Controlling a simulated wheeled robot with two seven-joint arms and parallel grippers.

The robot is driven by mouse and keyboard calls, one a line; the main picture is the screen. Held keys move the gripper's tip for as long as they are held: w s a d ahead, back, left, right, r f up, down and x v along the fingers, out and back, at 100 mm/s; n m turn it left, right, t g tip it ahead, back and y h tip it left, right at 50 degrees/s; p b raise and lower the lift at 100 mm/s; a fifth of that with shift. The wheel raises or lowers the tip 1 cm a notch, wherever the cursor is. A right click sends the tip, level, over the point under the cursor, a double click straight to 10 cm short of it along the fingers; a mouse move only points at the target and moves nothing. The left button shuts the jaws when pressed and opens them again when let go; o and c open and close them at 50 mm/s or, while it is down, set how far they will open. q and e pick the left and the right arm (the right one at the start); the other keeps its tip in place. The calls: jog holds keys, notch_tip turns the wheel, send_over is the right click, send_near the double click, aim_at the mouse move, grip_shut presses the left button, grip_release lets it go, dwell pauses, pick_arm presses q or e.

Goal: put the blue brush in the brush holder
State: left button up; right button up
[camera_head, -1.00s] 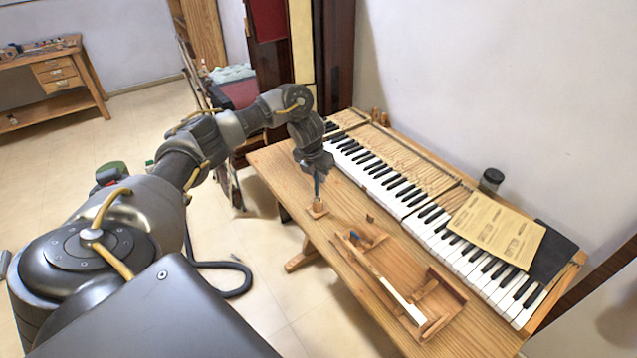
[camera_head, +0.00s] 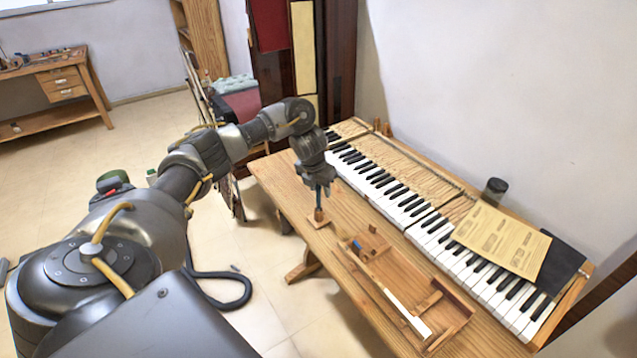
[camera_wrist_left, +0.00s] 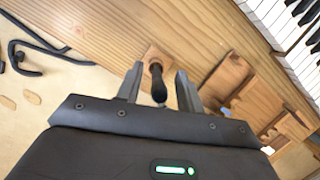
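The brush holder (camera_head: 319,222) is a small wooden block with a square base near the table's left edge. It also shows in the wrist view (camera_wrist_left: 153,54). A slender brush (camera_wrist_left: 158,84) stands in it, looking nearly black in the wrist view; its blue colour is not clear there. My left gripper (camera_head: 319,190) is right above the holder, pointing down. In the wrist view its two fingers (camera_wrist_left: 158,88) are spread, one on each side of the brush, with gaps visible. The brush's lower end is hidden in the holder. My right gripper is not in view.
A wooden tray (camera_head: 440,343) with compartments lies right of the holder, with a small blue item (camera_head: 357,244) inside. The piano keyboard (camera_head: 425,225) runs along the table's back, with papers (camera_head: 500,240) and a dark jar (camera_head: 495,190) nearby. Bare table (camera_head: 285,185) surrounds the holder.

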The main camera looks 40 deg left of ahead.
pick_arm(q)
jog(key=p+v, duration=0.3)
jog(key=v, duration=0.9)
jog(key=shift+r, duration=0.1)
